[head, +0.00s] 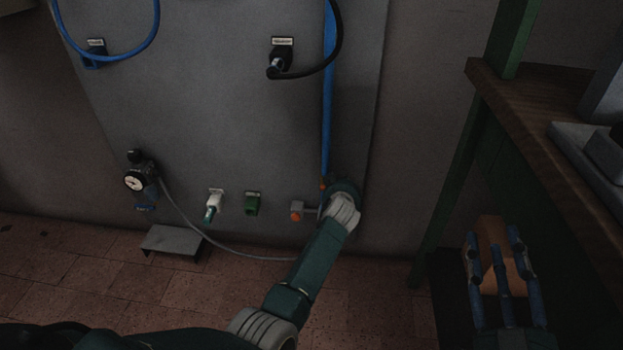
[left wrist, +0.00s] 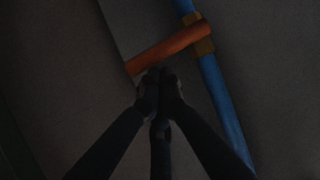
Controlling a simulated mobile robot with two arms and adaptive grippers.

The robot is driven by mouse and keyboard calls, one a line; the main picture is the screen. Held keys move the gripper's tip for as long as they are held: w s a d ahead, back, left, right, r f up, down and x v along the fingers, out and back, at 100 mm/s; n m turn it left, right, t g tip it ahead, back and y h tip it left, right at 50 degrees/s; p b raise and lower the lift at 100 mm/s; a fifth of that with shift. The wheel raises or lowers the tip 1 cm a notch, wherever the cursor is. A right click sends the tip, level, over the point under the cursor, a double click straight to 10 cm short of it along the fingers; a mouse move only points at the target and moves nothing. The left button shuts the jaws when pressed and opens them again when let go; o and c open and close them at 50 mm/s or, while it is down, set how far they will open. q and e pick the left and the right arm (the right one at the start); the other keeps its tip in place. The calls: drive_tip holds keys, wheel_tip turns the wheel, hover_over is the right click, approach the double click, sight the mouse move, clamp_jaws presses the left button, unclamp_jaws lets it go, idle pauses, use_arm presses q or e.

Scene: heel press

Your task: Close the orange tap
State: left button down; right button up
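The orange tap handle (left wrist: 168,47) shows in the left wrist view as a bar lying across a blue pipe (left wrist: 222,105), roughly square to it. An orange-brown fitting (left wrist: 204,47) joins it to the pipe. My left gripper (left wrist: 160,78) has its dark fingers drawn together, with nothing seen between them. The fingertips are just below the handle's left half; I cannot tell if they touch it. In the head view only a small orange bit (head: 323,184) shows on the pipe; my left wrist hides the rest and the left gripper. My right gripper (head: 498,255) is low at right, its fingers spread.
A grey panel (head: 240,120) carries a gauge (head: 134,181) and white (head: 213,203), green (head: 252,202) and orange (head: 297,210) fittings. A wooden bench (head: 540,105) with a green frame stands at right. A brown block (head: 492,238) shows among the right fingers; contact is unclear.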

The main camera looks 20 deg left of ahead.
use_arm(q)
drive_tip(key=shift+d, duration=0.1)
idle(0.5)
wheel_tip(320, 180, up, 10)
idle(0.4)
drive_tip(key=shift+f, duration=0.1)
